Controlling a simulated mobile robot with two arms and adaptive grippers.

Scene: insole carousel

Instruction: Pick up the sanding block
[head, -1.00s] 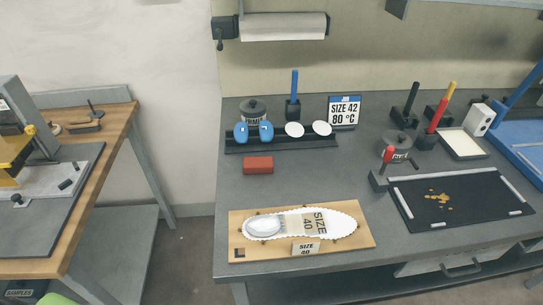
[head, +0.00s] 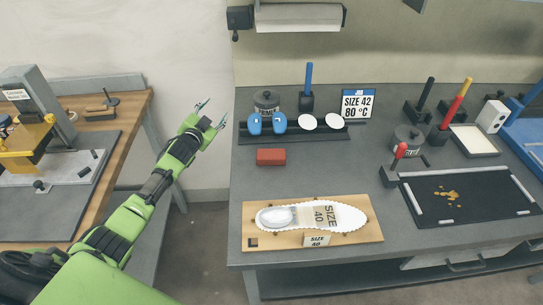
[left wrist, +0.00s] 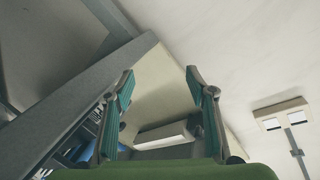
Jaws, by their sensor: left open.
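The sanding block, a reddish-brown brick-shaped block (head: 271,157), lies on the grey workbench (head: 300,180) near its left edge, in front of the black rack. My left gripper (head: 213,111) is raised in the gap between the two benches, left of the block and apart from it. Its fingers are spread and empty. In the left wrist view the open fingers (left wrist: 160,90) have green pads with nothing between them, and the block does not show there. My right gripper is not in view.
A wooden board with an insole (head: 368,232) lies at the bench front. Behind the block is a black rack (head: 293,134) with blue and white pads. A black mat (head: 480,210) lies to the right. A wooden-topped bench (head: 105,190) stands left. Bench surface around the block is clear.

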